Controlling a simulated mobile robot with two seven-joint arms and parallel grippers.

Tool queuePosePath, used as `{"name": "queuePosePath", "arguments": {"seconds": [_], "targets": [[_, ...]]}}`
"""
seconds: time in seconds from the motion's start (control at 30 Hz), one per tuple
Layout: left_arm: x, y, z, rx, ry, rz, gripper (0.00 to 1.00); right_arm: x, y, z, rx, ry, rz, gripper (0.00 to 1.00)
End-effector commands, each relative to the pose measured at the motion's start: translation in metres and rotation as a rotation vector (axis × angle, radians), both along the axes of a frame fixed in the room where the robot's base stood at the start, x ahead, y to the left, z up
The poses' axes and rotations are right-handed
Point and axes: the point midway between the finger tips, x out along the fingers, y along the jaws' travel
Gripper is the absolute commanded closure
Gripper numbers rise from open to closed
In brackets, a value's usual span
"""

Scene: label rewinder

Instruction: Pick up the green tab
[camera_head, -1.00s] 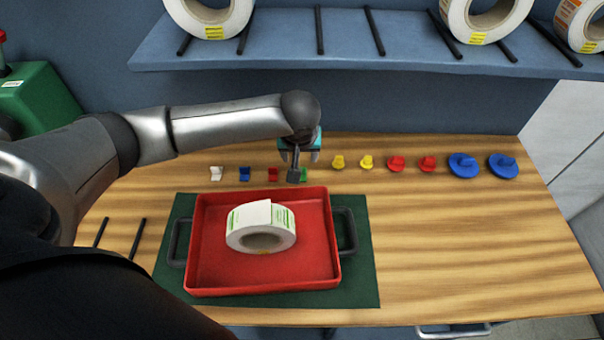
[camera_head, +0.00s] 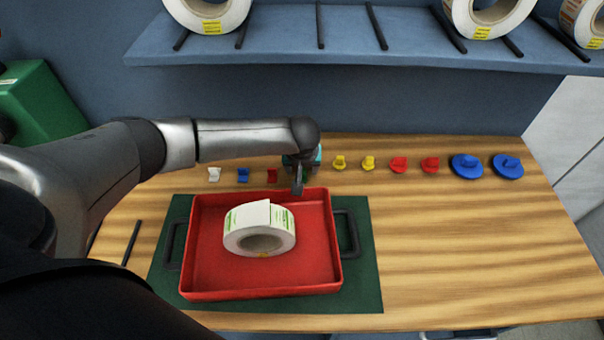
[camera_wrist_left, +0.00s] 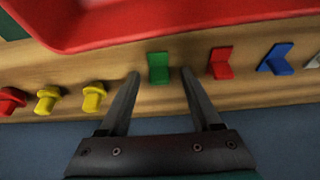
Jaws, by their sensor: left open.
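The green tab (camera_wrist_left: 158,68) stands on the wooden table in the left wrist view, between and just beyond the two open fingertips of my left gripper (camera_wrist_left: 160,72). Nothing is held between the fingers. My right gripper is not in view.
A red tab (camera_wrist_left: 220,63) and a blue tab (camera_wrist_left: 275,58) stand on one side of the green tab, yellow pegs (camera_wrist_left: 48,98) on the other. The red tray (camera_head: 318,255) holding a label roll (camera_head: 246,216) is close by. The table's right side is clear.

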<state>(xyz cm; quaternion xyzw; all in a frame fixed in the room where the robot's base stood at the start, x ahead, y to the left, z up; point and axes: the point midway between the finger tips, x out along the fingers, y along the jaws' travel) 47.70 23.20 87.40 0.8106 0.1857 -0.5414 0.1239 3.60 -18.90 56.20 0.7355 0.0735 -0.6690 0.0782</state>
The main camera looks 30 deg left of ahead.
Motion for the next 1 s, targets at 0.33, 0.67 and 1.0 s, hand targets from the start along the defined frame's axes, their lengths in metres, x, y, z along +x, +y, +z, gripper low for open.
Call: {"name": "queuePosePath", "arguments": {"seconds": [0.33,0.67,1.0], "targets": [[-0.0003,-0.0004,0.0005,0.000,0.000,-0.001,0.61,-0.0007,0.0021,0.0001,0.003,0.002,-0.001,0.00],[-0.0005,-0.0002,0.0003,0.000,0.001,-0.001,0.98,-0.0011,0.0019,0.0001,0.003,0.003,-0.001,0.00],[-0.0004,-0.0002,0.0003,0.000,0.001,-0.001,1.00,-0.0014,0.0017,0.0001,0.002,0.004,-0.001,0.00]]}}
